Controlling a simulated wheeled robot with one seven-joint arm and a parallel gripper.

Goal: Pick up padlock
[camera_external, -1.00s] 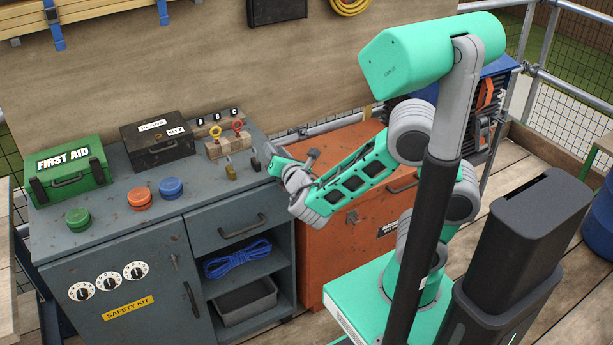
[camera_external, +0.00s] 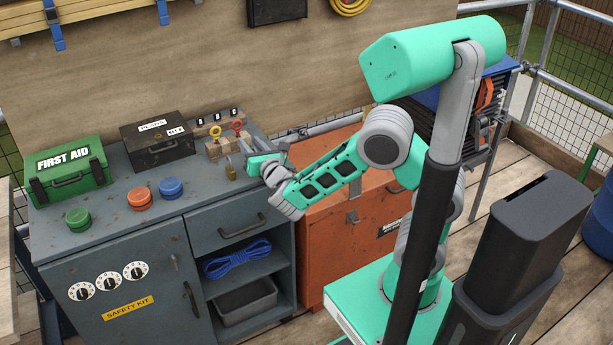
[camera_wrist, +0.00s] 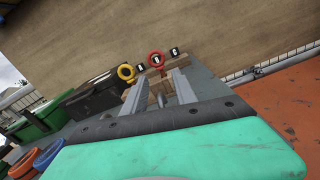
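A small brass padlock (camera_external: 231,173) stands on the grey workbench top, in front of a wooden block (camera_external: 214,152) that holds a yellow key (camera_external: 215,132) and a red key (camera_external: 237,127). My gripper (camera_external: 259,150) is over the bench's right end, just right of the brass padlock. A second padlock seen there earlier is now hidden behind my gripper. In the wrist view my gripper (camera_wrist: 160,82) has its two fingers spread apart, with the yellow key (camera_wrist: 126,72) and red key (camera_wrist: 156,60) beyond them. I cannot make out a padlock between the fingers.
A black box (camera_external: 158,142), a green first aid box (camera_external: 68,172) and green, orange (camera_external: 139,199) and blue round knobs stand left on the bench (camera_external: 115,225). An orange cabinet (camera_external: 340,240) adjoins on the right. A wooden wall (camera_external: 200,60) rises behind.

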